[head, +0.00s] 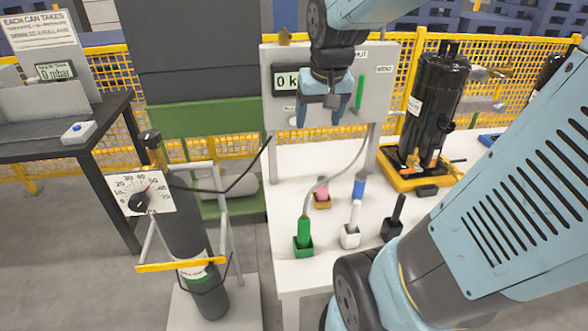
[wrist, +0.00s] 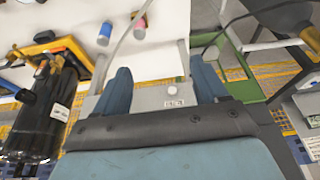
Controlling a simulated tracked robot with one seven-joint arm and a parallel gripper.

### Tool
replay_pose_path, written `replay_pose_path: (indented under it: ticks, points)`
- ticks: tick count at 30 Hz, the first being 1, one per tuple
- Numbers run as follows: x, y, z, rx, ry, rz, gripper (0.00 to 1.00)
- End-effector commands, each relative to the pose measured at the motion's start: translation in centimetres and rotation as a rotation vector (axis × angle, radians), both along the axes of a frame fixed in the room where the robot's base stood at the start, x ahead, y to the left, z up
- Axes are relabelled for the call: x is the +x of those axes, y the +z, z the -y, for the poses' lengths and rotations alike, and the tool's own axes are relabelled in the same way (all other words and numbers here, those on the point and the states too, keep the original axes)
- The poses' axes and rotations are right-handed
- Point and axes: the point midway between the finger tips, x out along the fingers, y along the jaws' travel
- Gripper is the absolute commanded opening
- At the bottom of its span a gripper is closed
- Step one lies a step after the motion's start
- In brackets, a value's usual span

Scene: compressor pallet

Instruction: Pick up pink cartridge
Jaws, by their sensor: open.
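The pink cartridge (head: 322,188) stands upright in a small orange-yellow holder (head: 322,203) on the white table. A hose passes close beside it. It also shows in the wrist view as a small pink cylinder (wrist: 140,29) near the top, beyond the fingertips. My gripper (head: 325,117) is open and empty, raised in front of the grey panel with its fingers pointing down. It is above and apart from the cartridge. In the wrist view my gripper's two blue fingers (wrist: 162,80) stand wide apart with nothing between them.
A black compressor (head: 436,108) stands behind right. A gas cylinder (head: 188,235) stands left.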

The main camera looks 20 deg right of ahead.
Motion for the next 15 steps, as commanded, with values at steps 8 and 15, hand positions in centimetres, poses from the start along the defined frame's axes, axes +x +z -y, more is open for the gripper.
replay_pose_path:
  ticks: [8,15]
  points:
    - [5.5,-5.2,2.8,0.026,-0.110,-0.110,0.72]
    - [9.4,-10.7,5.6,0.053,-0.205,-0.196,0.72]
